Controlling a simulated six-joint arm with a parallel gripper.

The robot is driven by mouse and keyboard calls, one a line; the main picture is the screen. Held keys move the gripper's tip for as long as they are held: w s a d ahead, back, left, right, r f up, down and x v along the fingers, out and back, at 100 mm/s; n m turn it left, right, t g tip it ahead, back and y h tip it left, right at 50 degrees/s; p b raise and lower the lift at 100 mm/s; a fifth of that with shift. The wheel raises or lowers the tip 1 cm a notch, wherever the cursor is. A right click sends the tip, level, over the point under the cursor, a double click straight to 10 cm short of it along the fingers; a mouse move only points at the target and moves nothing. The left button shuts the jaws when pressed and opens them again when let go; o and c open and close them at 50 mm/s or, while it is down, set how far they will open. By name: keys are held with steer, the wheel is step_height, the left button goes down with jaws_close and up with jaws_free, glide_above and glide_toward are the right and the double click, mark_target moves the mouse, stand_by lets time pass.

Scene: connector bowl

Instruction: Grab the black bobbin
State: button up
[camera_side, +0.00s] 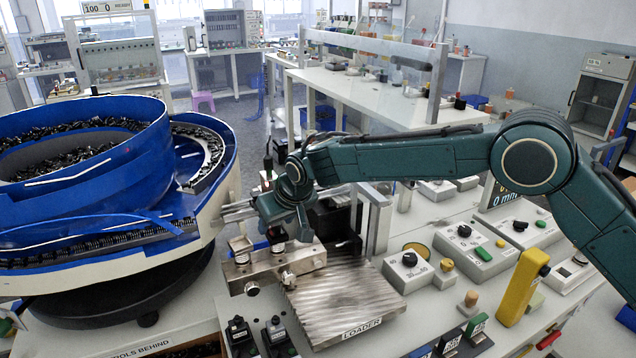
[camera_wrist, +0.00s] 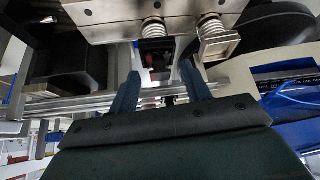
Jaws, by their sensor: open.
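My gripper (camera_side: 284,228) points down over the metal fixture (camera_side: 310,258) beside the blue feeder bowl. It is open, with its two blue fingers apart in the wrist view (camera_wrist: 161,72). A small dark piece with a reddish part (camera_wrist: 157,62) shows between and just beyond the fingertips in the wrist view. It also shows below the gripper in the side view (camera_side: 277,238). It may be the black bobbin, but it is too small and partly hidden to be sure. I cannot tell whether a finger touches it.
The blue feeder bowl (camera_side: 150,150) full of black parts stands close on the left. A ridged metal plate (camera_side: 345,300) lies in front. Control boxes (camera_side: 408,270) and a yellow post (camera_side: 524,288) stand right.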

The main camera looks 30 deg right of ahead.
mark_target(278, 225)
stand_by(0.4)
jaws_close()
steer(key=shift+r, duration=0.15)
step_height(278, 225, up, 20)
steer(key=shift+f, duration=0.2)
stand_by(0.9)
stand_by(0.6)
